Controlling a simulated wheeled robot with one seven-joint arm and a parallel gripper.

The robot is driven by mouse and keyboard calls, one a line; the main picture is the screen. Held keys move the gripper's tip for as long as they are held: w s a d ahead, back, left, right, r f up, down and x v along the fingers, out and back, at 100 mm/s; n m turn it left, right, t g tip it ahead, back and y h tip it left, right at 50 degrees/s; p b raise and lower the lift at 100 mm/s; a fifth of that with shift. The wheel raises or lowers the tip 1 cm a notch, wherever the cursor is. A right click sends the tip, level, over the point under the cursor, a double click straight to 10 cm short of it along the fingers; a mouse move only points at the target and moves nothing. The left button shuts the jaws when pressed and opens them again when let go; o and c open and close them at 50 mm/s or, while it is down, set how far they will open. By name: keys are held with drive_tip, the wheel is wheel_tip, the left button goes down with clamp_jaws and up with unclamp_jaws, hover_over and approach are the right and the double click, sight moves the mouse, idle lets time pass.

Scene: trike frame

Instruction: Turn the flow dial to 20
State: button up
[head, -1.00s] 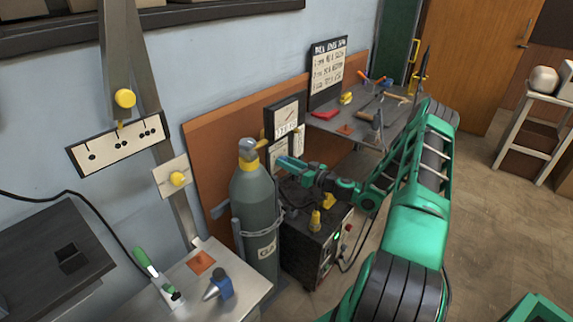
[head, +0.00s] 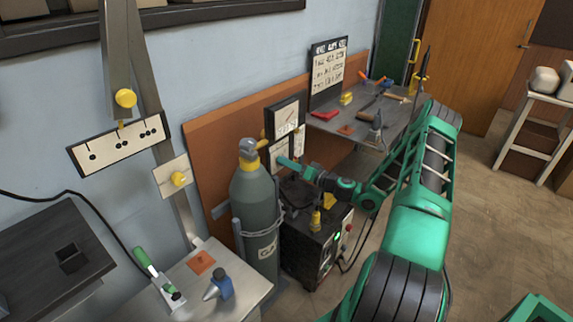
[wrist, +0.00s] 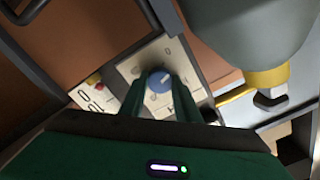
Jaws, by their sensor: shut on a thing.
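The flow dial is a round blue knob (wrist: 159,80) with a light pointer mark, on a pale plate (wrist: 150,58) with printed figures. The figures are too blurred to read a setting with certainty. My gripper (wrist: 160,88) has its two green fingers closed on either side of the knob in the wrist view. In the head view my gripper (head: 290,164) reaches in behind the right side of the grey gas cylinder (head: 252,190). The dial is hidden there by the gripper and cylinder.
The cylinder's grey body (wrist: 250,30) and yellow collar (wrist: 268,78) are close to the right of the fingers in the wrist view. A dark welder box (head: 310,245) stands below my wrist. A tool bench (head: 350,118) is behind.

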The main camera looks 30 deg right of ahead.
drive_tip(key=shift+d+f+m, duration=0.1)
drive_tip(key=shift+f+m, duration=0.05)
drive_tip(key=shift+m, duration=4.85)
drive_tip(key=shift+d+f+m, duration=0.1)
drive_tip(key=shift+m, duration=4.9)
drive_tip(key=shift+f+m, duration=0.15)
drive_tip(key=shift+m, duration=4.85)
drive_tip(key=o, duration=1)
drive_tip(key=shift+o, duration=0.2)
drive_tip(key=shift+a, duration=0.1)
